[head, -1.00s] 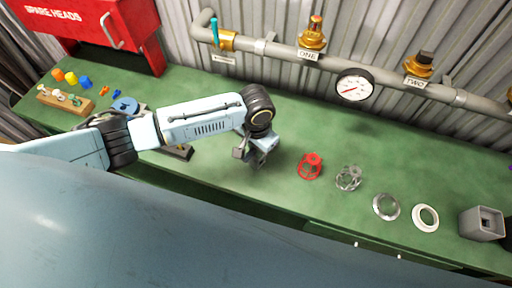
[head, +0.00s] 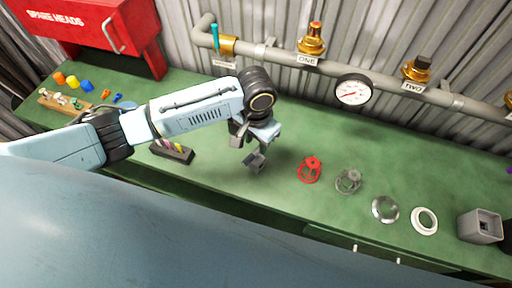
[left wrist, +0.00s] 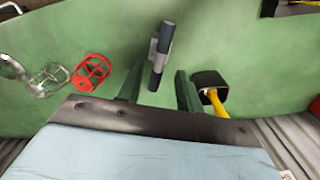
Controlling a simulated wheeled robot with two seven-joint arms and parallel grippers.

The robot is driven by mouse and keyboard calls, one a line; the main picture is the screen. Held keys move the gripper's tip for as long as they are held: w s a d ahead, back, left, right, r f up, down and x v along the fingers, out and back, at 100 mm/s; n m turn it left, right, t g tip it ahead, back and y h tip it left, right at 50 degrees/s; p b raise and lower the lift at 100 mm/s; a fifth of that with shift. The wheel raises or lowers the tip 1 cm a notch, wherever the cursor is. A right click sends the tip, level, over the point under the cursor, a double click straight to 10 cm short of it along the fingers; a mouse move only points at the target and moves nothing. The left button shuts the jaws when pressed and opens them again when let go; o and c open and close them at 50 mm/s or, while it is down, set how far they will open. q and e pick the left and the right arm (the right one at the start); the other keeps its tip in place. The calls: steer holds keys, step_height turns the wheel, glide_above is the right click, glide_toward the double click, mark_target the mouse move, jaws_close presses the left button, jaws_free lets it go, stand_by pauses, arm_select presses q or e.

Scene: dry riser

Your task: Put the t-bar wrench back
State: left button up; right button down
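A tool with a dark round cross bar and a light grey middle, which looks like the t-bar wrench, shows in the left wrist view (left wrist: 160,55). In the head view a small dark grey piece (head: 256,162) under my gripper seems to be the same tool. My left gripper (left wrist: 158,84) has its two dark green fingers apart. The bar's near end shows between them, with green bench visible on both sides. My left gripper (head: 247,148) hangs low over the middle of the bench in the head view. How high the tool sits is unclear. My right gripper is out of view.
Right of the gripper on the green bench (head: 430,180) lie a red cage (head: 310,169), a grey cage (head: 348,181), two rings and a grey box (head: 481,227). A dark rack (head: 173,151) is left. A black-headed, yellow-handled tool (left wrist: 209,82) lies near the right finger.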

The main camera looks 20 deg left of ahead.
arm_select(q)
steer(key=shift+r, duration=2.8)
